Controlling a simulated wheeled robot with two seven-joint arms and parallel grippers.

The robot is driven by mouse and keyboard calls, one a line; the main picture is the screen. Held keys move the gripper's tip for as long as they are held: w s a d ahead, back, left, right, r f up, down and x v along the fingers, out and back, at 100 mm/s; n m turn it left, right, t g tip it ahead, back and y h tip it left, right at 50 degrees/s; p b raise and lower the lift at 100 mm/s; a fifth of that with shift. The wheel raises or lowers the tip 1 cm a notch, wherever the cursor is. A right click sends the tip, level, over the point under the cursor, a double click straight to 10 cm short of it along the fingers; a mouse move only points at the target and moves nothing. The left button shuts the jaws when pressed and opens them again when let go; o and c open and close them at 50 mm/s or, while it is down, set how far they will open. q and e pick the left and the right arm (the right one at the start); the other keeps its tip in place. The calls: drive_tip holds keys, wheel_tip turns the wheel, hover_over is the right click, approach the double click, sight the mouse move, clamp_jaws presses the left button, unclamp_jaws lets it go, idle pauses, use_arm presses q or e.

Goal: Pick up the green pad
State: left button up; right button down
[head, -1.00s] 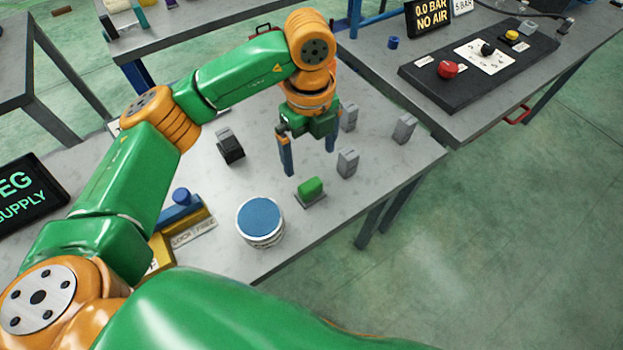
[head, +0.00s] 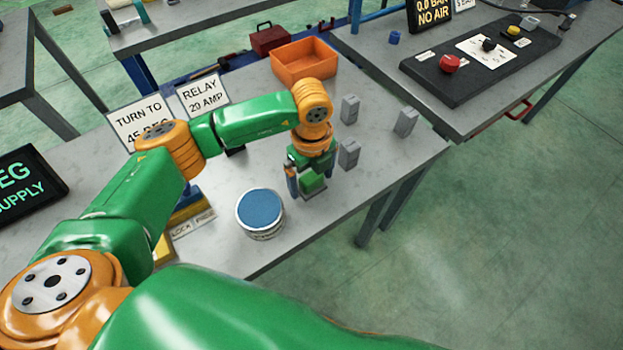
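The green pad (head: 313,185) sits low on the grey table (head: 225,178), near its right front edge. It rests on a small grey base, now partly hidden by my gripper. My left gripper (head: 312,183) points down over the pad, with one blue-tipped finger on each side of it. The fingers look spread, and the pad appears between them without a clear grip. The pad's top is partly covered by the gripper's body. My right gripper is not in view.
A round tin with a blue lid (head: 260,212) stands left of the pad. Several grey blocks (head: 349,154) stand close behind and right of the gripper. An orange bin (head: 303,64) is at the table's back. A second table with a black control board (head: 480,60) is right.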

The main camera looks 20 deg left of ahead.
use_arm(q)
drive_tip(key=c, duration=1.3)
drive_tip(key=shift+o, duration=0.2)
drive_tip(key=shift+w+r, duration=0.1)
drive_tip(key=shift+r, duration=0.5)
drive_tip(key=s+a+r+b, duration=0.2)
drive_tip(key=s+r+b, duration=0.1)
drive_tip(key=s+r, duration=0.9)
drive_tip(key=shift+s, duration=1.1)
drive_tip(key=o, duration=0.7)
drive_tip(key=c, duration=0.4)
